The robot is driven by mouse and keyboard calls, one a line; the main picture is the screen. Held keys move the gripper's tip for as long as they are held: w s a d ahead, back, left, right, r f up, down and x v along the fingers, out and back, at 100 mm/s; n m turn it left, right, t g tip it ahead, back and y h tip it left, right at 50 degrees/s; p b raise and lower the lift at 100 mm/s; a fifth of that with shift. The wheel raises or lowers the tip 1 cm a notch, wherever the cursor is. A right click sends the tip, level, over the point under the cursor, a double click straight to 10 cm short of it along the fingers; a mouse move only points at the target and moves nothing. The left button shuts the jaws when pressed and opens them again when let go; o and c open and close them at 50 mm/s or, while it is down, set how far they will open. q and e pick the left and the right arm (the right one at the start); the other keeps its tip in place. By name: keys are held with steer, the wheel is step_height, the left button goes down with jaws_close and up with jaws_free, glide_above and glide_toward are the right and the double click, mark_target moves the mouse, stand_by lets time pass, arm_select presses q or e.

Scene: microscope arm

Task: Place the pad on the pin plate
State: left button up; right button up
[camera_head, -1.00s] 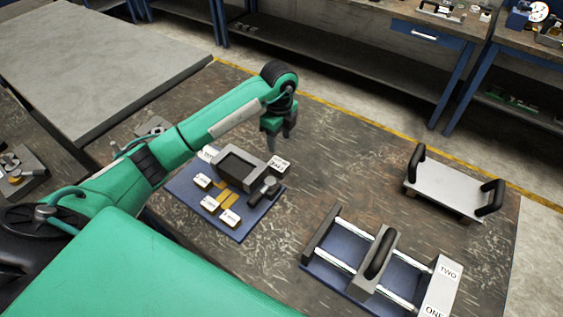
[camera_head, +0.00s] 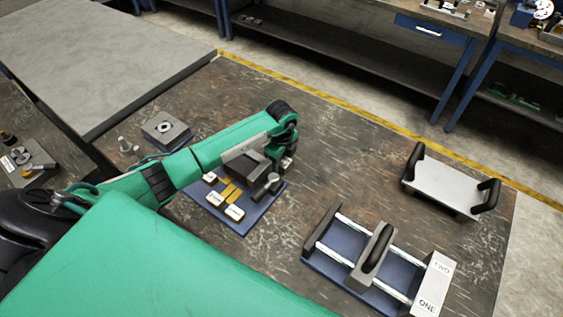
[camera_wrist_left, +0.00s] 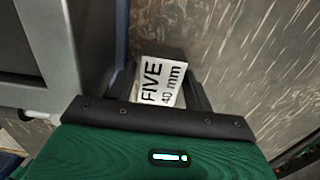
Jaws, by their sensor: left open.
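No part is plainly marked as the pad or the pin plate, and I cannot tell for certain which they are. My left gripper (camera_head: 287,163) is low at the right of a dark grey box (camera_head: 244,160) on a blue board (camera_head: 240,228). In the left wrist view, the open left gripper (camera_wrist_left: 160,88) has its dark fingers on either side of a white label (camera_wrist_left: 160,80) reading "FIVE 40 mm". I cannot tell whether they touch the labelled piece. Small white-topped blocks and yellow strips lie on the board. My right gripper is not in view.
A plate with two black handles (camera_head: 446,188) stands at the right. A blue-based rail fixture (camera_head: 335,268) with a black handle and "ONE" and "TWO" labels is in front of it. A grey block with a round top (camera_head: 166,132) is at the left. The table's middle is clear.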

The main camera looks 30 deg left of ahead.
arm_select(q)
jaws_close()
steer(key=shift+w+r, duration=0.1)
steer(key=shift+r, duration=0.1)
